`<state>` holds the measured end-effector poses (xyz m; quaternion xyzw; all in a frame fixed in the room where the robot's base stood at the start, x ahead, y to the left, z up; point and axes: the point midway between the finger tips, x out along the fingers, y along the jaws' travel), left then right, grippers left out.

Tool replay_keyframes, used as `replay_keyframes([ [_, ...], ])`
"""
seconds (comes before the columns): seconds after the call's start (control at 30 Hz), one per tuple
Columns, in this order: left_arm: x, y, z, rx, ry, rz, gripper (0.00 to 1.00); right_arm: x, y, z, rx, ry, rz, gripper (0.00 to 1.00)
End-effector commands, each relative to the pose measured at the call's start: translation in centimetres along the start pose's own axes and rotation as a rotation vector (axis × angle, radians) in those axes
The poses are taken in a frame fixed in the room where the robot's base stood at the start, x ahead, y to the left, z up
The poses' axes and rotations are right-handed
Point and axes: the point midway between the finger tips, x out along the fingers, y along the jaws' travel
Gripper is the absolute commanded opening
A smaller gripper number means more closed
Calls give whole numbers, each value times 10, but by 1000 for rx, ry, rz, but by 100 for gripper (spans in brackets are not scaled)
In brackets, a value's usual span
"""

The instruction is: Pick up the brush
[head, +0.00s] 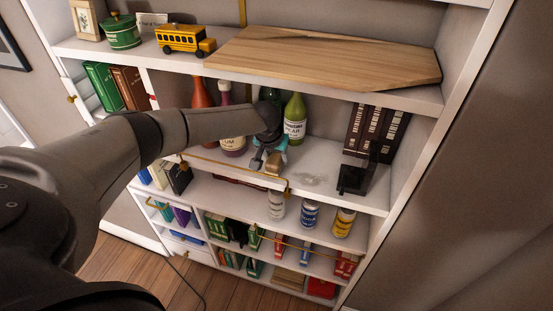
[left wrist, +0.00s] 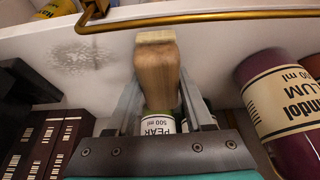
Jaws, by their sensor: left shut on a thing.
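The brush shows as a pale wooden block-like piece in the left wrist view (left wrist: 157,75), between the two fingers of my left gripper (left wrist: 160,105). The gripper is shut on it. In the head view my left gripper (head: 268,160) is over the middle shelf, in front of the green pear bottle, and the brush (head: 273,166) is a small tan patch at its fingertips. The rest of the brush is hidden by the gripper. I cannot tell whether it touches the shelf. My right gripper is not in view.
A green pear bottle (head: 294,120) and a purple plum bottle (head: 232,140) stand close to the gripper. A brass rail (head: 235,166) runs along the shelf front. A black stand (head: 356,178) and dark books (head: 375,132) are at right. A wooden board (head: 325,57) lies on the shelf above.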

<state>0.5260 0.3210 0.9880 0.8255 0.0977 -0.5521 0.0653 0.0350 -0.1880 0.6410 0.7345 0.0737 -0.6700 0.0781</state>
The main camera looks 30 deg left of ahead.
Motion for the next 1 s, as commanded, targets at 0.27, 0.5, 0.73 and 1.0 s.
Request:
replay_keyframes([
  [0.27, -15, -1, 0, 3, 96, 0, 0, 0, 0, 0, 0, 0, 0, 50],
  [0.5, -15, 0, 5, 2, 238, -1, 0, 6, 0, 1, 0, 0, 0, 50],
  [0.73, -39, 0, 3, -1, 307, 2, 0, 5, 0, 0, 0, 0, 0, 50],
  [1.0, -84, -1, 18, 5, 298, -1, 0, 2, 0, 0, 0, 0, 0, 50],
])
